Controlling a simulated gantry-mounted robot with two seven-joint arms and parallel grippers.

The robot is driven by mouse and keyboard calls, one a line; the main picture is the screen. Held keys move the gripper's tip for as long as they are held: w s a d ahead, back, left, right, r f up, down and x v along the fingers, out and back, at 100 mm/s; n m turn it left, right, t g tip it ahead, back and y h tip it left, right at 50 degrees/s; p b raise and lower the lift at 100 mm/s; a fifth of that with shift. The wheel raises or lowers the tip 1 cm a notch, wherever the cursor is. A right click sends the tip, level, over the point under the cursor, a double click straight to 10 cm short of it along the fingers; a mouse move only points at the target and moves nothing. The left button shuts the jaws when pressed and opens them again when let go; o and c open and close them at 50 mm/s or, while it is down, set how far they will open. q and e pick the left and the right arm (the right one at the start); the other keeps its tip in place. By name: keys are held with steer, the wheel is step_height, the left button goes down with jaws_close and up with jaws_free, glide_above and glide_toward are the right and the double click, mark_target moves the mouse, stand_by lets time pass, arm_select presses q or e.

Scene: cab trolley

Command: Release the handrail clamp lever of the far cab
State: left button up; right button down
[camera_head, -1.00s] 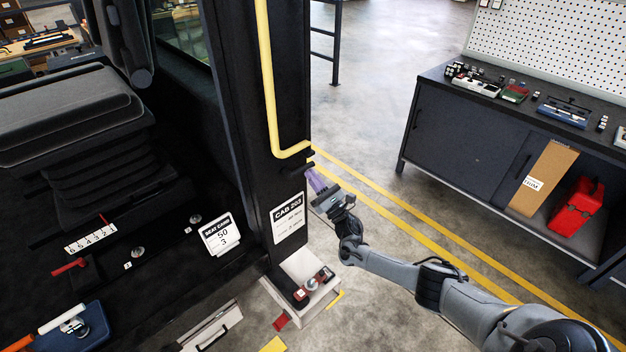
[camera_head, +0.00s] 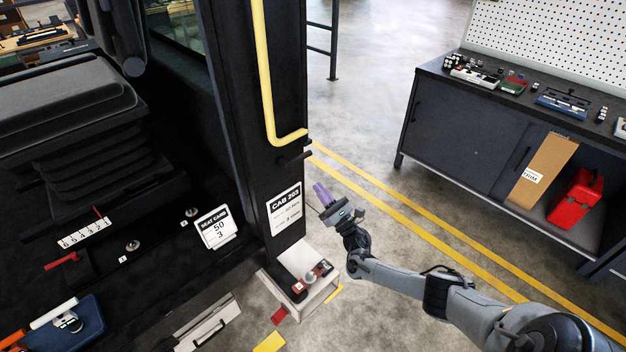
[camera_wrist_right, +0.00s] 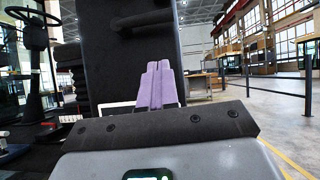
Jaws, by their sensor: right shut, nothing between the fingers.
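The yellow handrail (camera_head: 262,75) runs down the black cab post and bends right at its foot. A short dark lever (camera_head: 295,159) sticks out of the post just below the bend; a dark bar, probably this lever, shows at the top of the wrist view (camera_wrist_right: 143,18). The post carries a "CAB 203" label (camera_head: 285,208). My right gripper (camera_head: 321,190) has purple fingers, shut and empty. It is below and right of the lever, apart from it. In the wrist view the fingers (camera_wrist_right: 156,80) point up before the post. My left gripper is not in view.
A white box-like stand (camera_head: 314,292) with a red-and-black item is at the post's foot. A workbench (camera_head: 465,130) stands right; the floor between is clear.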

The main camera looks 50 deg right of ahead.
steer(key=shift+v, duration=2.55)
steer(key=shift+a, duration=0.15)
